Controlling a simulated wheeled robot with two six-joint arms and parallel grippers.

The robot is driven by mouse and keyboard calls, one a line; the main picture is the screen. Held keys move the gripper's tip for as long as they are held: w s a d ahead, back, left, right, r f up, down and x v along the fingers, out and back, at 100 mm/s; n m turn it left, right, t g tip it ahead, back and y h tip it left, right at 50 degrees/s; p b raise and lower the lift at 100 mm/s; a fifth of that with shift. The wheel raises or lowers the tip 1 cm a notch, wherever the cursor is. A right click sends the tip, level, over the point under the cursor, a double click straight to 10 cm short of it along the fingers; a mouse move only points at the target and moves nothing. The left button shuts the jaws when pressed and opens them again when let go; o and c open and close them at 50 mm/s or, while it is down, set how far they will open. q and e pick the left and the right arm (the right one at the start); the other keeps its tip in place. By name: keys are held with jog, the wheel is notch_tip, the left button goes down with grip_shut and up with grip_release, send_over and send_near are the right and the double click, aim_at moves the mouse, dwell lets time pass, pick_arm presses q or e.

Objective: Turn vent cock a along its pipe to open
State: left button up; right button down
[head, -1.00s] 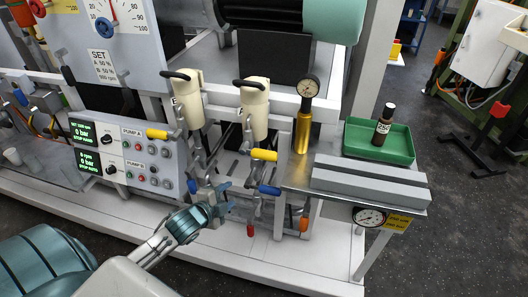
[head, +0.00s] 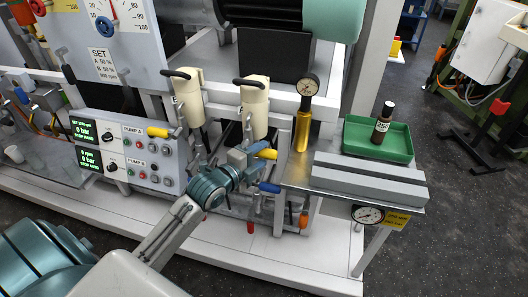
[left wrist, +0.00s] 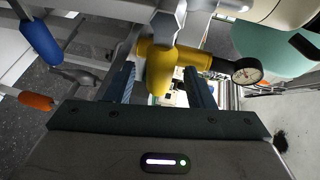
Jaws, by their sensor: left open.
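A yellow cock handle (head: 265,154) sits on the pipework below the right cream cylinder. It shows in the left wrist view (left wrist: 160,68), pointing towards the camera. My left gripper (head: 251,152) is at this handle, partly hidden by its own wrist in the head view. In the left wrist view its fingers (left wrist: 161,88) are open, one on each side of the yellow handle; I cannot tell if they touch it. Another yellow handle (head: 157,133) sits by the left cylinder. No label reading vent cock a is legible. My right gripper is not in view.
Blue (head: 269,187) and orange (head: 303,220) handles sit just below; the left wrist view shows a blue one (left wrist: 41,42) too. The brass cylinder with gauge (head: 302,131), grey blocks (head: 370,183) and green tray (head: 357,146) stand right. The pump panel (head: 135,155) is left.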

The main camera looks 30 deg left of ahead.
pick_arm(q)
jog(key=shift+x, duration=1.2)
grip_shut()
